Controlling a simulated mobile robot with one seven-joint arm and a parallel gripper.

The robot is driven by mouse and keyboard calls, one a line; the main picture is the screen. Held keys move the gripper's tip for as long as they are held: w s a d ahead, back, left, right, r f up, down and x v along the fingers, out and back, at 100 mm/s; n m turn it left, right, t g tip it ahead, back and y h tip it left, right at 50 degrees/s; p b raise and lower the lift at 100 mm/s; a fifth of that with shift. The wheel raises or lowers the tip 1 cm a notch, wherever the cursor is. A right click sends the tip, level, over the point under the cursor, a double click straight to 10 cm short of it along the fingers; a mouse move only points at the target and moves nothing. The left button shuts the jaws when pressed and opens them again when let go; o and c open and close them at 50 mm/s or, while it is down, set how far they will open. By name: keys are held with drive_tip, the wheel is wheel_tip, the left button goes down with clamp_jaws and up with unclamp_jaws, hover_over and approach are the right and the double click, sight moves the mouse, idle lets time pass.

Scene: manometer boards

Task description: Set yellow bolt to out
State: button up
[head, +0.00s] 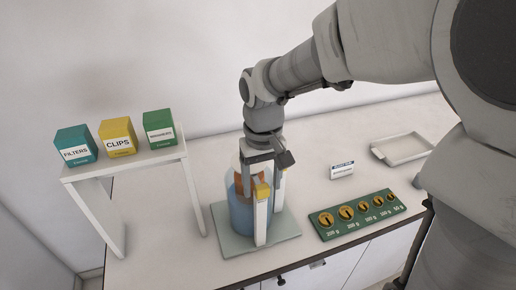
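A small yellow block (262,191), which may be the yellow bolt, sits at the top of a pale upright post (260,224). Whether it is in or out cannot be told. The post stands in front of a blue bottle (239,214) on a grey-green base plate (225,242). My gripper (264,172) points down over the bottle and post, just above and behind the yellow block. Its fingers overlap the bottle's top and the post, so their opening and any contact are unclear.
On the left, a white stand (120,165) holds a teal box (76,146), a yellow box (117,136) and a green box (159,128). On the right are a green weight board (356,215), a small sign (342,169) and a grey tray (402,149). The counter's front edge is close.

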clamp_jaws()
idle(1.3)
